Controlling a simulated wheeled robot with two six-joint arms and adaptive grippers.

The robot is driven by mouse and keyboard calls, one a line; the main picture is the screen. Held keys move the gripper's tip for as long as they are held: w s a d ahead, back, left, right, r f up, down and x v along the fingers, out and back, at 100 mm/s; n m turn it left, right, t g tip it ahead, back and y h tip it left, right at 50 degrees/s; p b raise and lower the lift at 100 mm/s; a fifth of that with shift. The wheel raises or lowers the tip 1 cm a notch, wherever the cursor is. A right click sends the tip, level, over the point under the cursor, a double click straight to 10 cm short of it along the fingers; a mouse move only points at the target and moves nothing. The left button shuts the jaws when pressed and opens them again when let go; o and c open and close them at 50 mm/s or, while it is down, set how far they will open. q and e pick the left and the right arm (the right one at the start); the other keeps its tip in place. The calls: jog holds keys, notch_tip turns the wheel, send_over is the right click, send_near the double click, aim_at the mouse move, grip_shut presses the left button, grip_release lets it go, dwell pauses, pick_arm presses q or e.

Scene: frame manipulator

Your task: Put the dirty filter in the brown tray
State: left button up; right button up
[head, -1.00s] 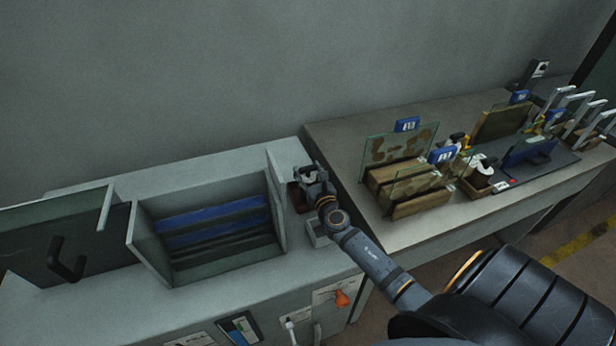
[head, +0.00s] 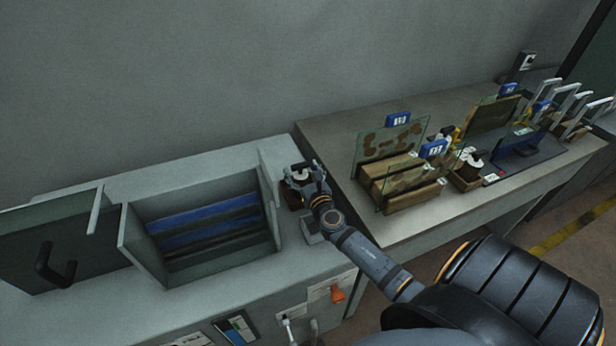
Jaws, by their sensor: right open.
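My right gripper (head: 303,169) is open above a small dark brown tray (head: 289,197) on the pale cabinet top, just right of the open box. A small white round piece (head: 300,177) shows between the fingers; I cannot tell whether it rests in the tray or touches them. It may be the filter, but it is too small to see whether it is dirty. The gripper hides much of the tray. Another brown tray (head: 464,182) stands on the right bench with a white and dark piece (head: 474,160) at it. My left gripper is out of view.
The open box (head: 148,243) with blue strips inside stands left of the gripper. Brown-patterned panels under clear sheets (head: 402,140) stand on the right bench (head: 322,134). A grey block (head: 312,231) sits below the gripper. The bench strip between gripper and panels is clear.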

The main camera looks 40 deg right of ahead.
jog(key=b+v, duration=0.1)
jog(key=v, duration=0.9)
jog(key=shift+s+b, duration=0.3)
jog(key=shift+b, duration=0.1)
jog(key=shift+f, duration=0.1)
